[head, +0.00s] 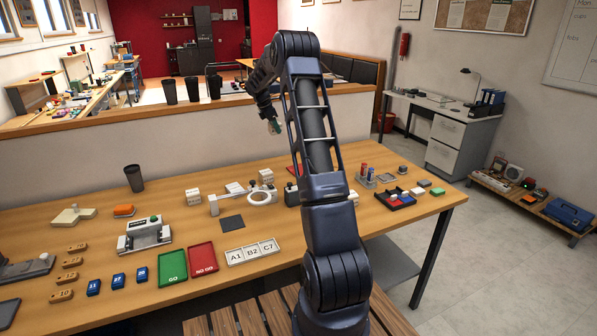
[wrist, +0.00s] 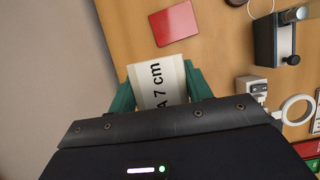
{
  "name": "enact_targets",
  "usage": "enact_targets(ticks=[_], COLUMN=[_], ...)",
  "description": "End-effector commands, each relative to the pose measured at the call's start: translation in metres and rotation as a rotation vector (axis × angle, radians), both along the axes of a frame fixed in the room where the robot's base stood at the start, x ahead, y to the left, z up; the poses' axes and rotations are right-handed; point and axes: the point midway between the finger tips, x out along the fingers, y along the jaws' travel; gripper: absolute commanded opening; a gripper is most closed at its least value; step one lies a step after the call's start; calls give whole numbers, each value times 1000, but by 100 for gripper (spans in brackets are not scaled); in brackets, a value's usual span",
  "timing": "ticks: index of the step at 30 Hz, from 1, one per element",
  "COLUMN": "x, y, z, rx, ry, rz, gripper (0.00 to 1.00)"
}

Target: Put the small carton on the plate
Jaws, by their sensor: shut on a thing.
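My gripper (wrist: 160,84) is shut on a small white carton (wrist: 158,80) marked "A 7 cm", held between its green fingers. In the head view my gripper (head: 274,126) is raised above the far side of the table, and the carton is too small to make out there. A flat red plate (wrist: 174,24) lies on the table, apart from and beyond the carton in the wrist view. In the head view a red patch (head: 293,170) shows partly behind my arm. A dark grey square plate (head: 232,222) lies flat near the table's middle.
Several white blocks (head: 193,197) and a white ring fixture (head: 262,196) stand on the wooden table (head: 330,238). Green (head: 172,267) and red (head: 202,258) trays lie at the front. A dark cup (head: 134,178) stands at the back left. A grey device (wrist: 275,40) shows in the wrist view.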

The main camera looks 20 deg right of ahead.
Motion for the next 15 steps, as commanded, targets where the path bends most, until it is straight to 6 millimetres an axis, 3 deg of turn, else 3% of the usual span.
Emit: enact_targets(ticks=[1,6,9,15], x=[-8,-28,-36,-43], y=[-21,-71,-89,-104], z=[2,3,3,-2], rx=[-1,-4,-6,-8], ry=[-1,-1,-1,2], rz=[0,13,20,28], gripper=[26,26,26,26])
